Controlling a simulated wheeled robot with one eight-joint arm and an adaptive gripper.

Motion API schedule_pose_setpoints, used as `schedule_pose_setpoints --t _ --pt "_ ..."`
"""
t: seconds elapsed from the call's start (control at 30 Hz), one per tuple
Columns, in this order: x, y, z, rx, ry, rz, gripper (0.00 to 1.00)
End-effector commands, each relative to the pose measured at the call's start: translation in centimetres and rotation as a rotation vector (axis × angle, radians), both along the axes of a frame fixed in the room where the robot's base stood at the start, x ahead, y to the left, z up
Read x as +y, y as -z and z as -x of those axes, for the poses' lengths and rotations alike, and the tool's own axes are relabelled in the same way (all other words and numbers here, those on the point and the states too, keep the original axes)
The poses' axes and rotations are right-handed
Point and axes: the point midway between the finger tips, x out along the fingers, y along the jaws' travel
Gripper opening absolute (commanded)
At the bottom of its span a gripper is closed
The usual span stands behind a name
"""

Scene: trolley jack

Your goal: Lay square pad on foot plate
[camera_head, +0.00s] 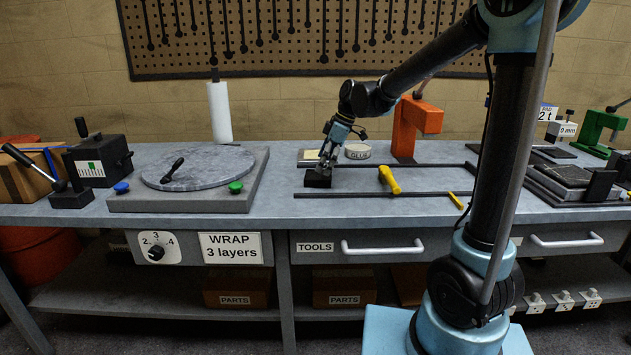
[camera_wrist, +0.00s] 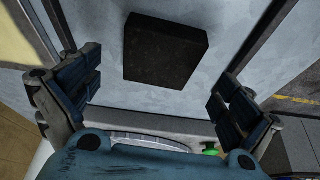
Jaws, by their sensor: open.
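The square pad (camera_head: 317,179) is a dark, thick block lying on the bench near the left end of the black rails. In the wrist view the pad (camera_wrist: 165,50) lies flat, ahead of and between the spread fingers, with clear gaps on both sides. My gripper (camera_head: 326,163) points down just above the pad and partly covers it in the head view. In the wrist view my gripper (camera_wrist: 155,78) is open and empty. I cannot tell for certain which thing is the foot plate; a dark flat plate fixture (camera_head: 566,176) stands at the right of the bench.
Two black rails (camera_head: 430,193) run along the bench, with a yellow-handled tool (camera_head: 389,179) between them. A grey turntable (camera_head: 198,167) stands left, an orange stand (camera_head: 416,122) behind right. The bench front is clear.

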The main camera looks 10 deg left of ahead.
Motion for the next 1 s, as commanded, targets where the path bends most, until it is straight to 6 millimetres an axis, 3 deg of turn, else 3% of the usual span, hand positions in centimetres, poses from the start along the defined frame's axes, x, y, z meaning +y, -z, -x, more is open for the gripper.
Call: schedule_pose_setpoints --t 0.3,0.57,0.8,0.83,1.0 --pt "1.2 3.4 0.2 0.0 0.0 0.0 0.98" --pt "1.3 3.6 0.3 0.0 0.0 0.0 0.98" --pt "1.3 3.6 0.3 0.0 -0.001 0.0 0.46" --pt "1.3 3.6 0.3 0.001 -0.001 0.0 0.42" --pt "1.4 3.6 0.4 0.001 -0.003 0.0 0.42"
